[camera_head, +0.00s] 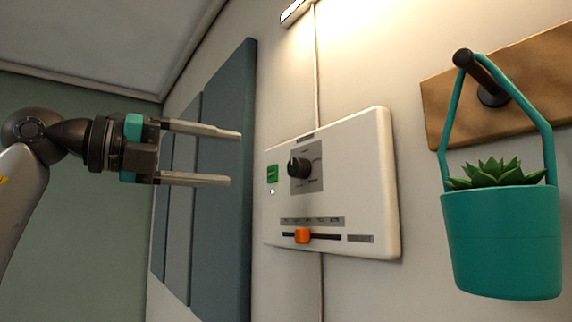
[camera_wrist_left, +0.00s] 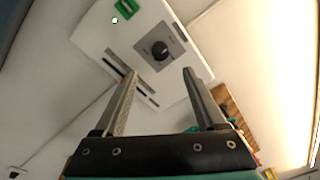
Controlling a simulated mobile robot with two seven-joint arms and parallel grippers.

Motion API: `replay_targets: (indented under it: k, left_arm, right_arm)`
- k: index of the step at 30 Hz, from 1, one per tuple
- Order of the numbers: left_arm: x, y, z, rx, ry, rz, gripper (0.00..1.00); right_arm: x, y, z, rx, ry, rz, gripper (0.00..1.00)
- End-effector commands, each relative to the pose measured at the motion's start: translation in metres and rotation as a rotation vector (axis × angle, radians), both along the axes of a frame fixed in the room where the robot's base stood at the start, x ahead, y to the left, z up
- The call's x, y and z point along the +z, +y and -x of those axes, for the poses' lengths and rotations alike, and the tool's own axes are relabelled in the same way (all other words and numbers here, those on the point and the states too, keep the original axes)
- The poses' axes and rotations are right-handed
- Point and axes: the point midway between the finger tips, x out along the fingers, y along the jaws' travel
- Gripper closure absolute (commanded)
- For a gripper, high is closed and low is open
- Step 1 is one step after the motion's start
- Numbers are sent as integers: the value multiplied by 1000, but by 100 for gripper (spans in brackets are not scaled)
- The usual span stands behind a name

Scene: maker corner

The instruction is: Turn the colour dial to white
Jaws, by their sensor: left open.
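The colour dial is a round black knob (camera_head: 298,167) on a grey square plate, on a white wall panel (camera_head: 362,150). In the left wrist view the knob (camera_wrist_left: 160,50) sits ahead of the fingers and between their lines, apart from them. The small markings around it are too small to read. My left gripper (camera_head: 235,158) is open and empty, to the left of the panel, its fingers pointing right towards it. The gripper also shows in the left wrist view (camera_wrist_left: 158,72). My right gripper is in neither view.
The panel also bears a green switch (camera_head: 272,174) and an orange slider (camera_head: 302,236) in a slot. A teal pot (camera_head: 503,240) with a succulent hangs from a peg (camera_head: 480,75) at the right. Blue-grey wall boards (camera_head: 225,190) stand behind my gripper.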

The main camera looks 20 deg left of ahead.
Motion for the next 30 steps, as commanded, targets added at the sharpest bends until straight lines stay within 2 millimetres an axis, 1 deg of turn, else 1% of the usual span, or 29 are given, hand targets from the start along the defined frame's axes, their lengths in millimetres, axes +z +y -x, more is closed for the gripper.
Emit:
replay_targets:
  k: [1,9,15,21,29,30]
  left_arm:
    - [1,-10,-9,-5,1,-1,27]
    - [1,-49,-52,-4,2,0,27]
    - [1,-69,-74,-1,2,-1,27]
    - [0,-77,-83,1,0,-1,27]
    - [0,-77,-84,1,0,-1,27]
    - [0,-77,-84,1,1,-2,31]
  right_arm:
    - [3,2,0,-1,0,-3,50]
    - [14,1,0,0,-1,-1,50]
    - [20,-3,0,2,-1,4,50]
    - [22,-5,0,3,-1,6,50]
    - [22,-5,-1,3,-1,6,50]
    - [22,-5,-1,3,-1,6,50]
